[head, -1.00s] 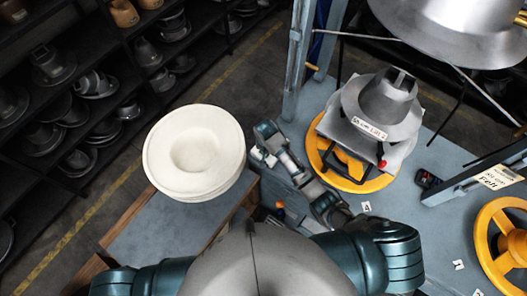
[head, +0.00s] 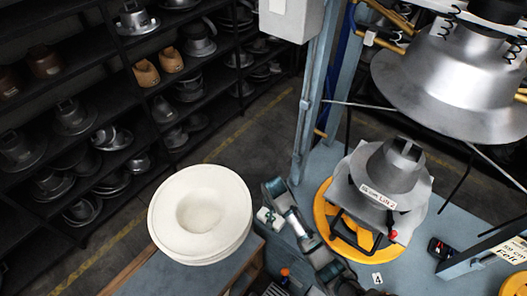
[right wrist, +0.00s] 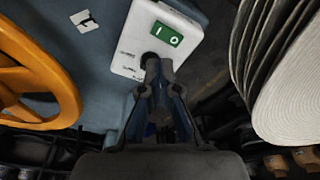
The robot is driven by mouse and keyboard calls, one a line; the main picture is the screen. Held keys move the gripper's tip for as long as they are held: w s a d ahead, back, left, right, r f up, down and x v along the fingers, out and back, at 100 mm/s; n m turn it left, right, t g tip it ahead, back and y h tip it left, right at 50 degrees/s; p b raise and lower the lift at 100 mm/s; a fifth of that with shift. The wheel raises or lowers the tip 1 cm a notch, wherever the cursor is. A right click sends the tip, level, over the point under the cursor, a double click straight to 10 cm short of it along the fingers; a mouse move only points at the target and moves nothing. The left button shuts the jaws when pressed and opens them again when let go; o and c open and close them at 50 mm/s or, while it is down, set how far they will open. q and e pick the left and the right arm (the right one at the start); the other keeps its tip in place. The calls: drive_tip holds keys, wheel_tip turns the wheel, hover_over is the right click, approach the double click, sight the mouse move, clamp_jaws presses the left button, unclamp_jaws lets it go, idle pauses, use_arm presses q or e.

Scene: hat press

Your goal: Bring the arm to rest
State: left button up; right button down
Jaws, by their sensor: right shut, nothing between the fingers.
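My right arm (head: 300,225) reaches along the left side of the blue-grey press table (head: 450,225) in the head view. I cannot clearly make out its fingers there. In the right wrist view my right gripper (right wrist: 160,66) is shut and empty. My left gripper is not in view.
White felt hat blanks (head: 200,213) are stacked on a side table left of my arm. The press stand has a yellow wheel (head: 324,216) and a metal hat form (head: 393,172), under a large metal dome (head: 440,90). Dark shelves (head: 100,110) of hat forms stand at left.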

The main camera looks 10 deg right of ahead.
drive_tip(key=s+d+f+n+y, duration=0.1)
drive_tip(key=s+d+f+n, duration=0.2)
drive_tip(key=s, duration=0.8)
drive_tip(key=s+d+r+n+t, duration=0.1)
drive_tip(key=s+d, duration=0.3)
drive_tip(key=s, duration=0.4)
drive_tip(key=s+d+r+n+t, duration=0.1)
drive_tip(key=s+d+r, duration=0.1)
drive_tip(key=s+d, duration=0.35)
drive_tip(key=s+a+f+g+b, duration=0.1)
drive_tip(key=s+f+b, duration=0.1)
drive_tip(key=f, duration=1.3)
drive_tip(key=s+f+g+b, duration=0.1)
drive_tip(key=f+b, duration=0.2)
drive_tip(key=f, duration=1.2)
drive_tip(key=s+d+f+b, duration=0.3)
drive_tip(key=s+f+b, duration=0.1)
drive_tip(key=s+f, duration=1.4)
wheel_tip(320, 180, down, 4)
drive_tip(key=shift+s+f+g+h, duration=0.1)
drive_tip(key=shift+s+g+h, duration=0.05)
drive_tip(key=shift+g+h, duration=0.2)
